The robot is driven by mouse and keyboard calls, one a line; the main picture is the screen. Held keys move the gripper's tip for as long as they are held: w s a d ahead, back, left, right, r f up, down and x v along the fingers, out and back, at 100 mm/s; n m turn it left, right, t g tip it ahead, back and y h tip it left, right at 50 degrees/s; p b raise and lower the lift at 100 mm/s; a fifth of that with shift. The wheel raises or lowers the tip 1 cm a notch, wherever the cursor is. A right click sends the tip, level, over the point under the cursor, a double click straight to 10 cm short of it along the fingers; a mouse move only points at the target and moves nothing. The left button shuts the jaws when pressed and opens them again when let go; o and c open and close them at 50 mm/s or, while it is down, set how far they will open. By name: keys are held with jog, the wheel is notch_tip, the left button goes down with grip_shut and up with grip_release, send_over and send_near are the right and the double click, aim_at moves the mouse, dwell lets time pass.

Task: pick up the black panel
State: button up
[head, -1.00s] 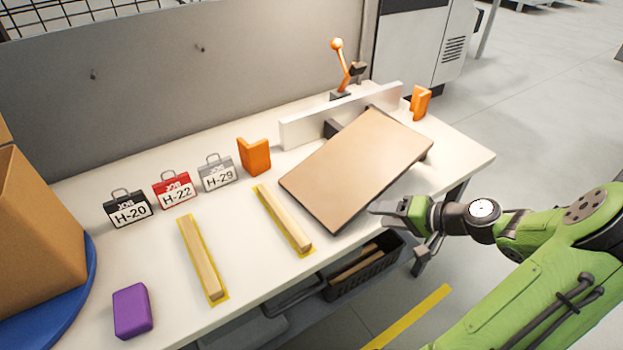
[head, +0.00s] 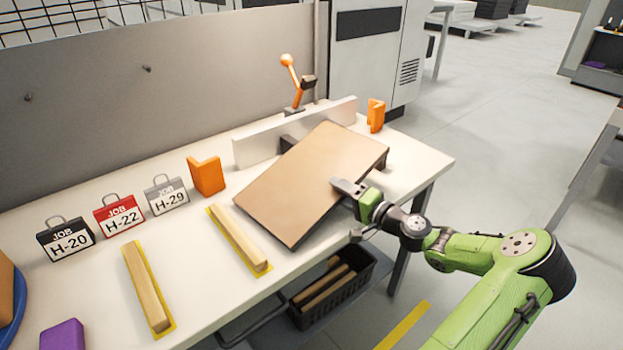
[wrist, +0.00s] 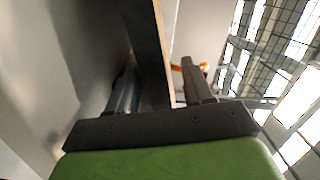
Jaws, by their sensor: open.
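The panel (head: 315,180) has a tan top face and dark edges. It lies tilted on supports at the right of the workbench, its right front edge toward my arm. My gripper (head: 351,212) is at that edge, open, with one finger over the top face and the other lower, by the underside. In the wrist view the panel's dark edge (wrist: 148,45) runs between the two spread fingers of my gripper (wrist: 158,80). A gap shows beside the upper finger; contact at the lower finger cannot be told.
A pale fence (head: 260,145) stands behind the panel, with an orange-handled clamp (head: 293,80) behind it. Orange corner blocks (head: 207,176) and wooden strips (head: 240,238) are on the workbench (head: 420,160). A black crate (head: 335,290) sits below the front edge.

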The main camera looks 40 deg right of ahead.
aim_at(312, 175)
jog(key=w, duration=0.3)
jog(key=shift+w+a+f+b, duration=0.15)
jog(key=shift+w+a+b, duration=0.1)
jog(key=shift+w+b, duration=0.1)
jog(key=shift+s, duration=0.1)
grip_shut()
dwell(0.9)
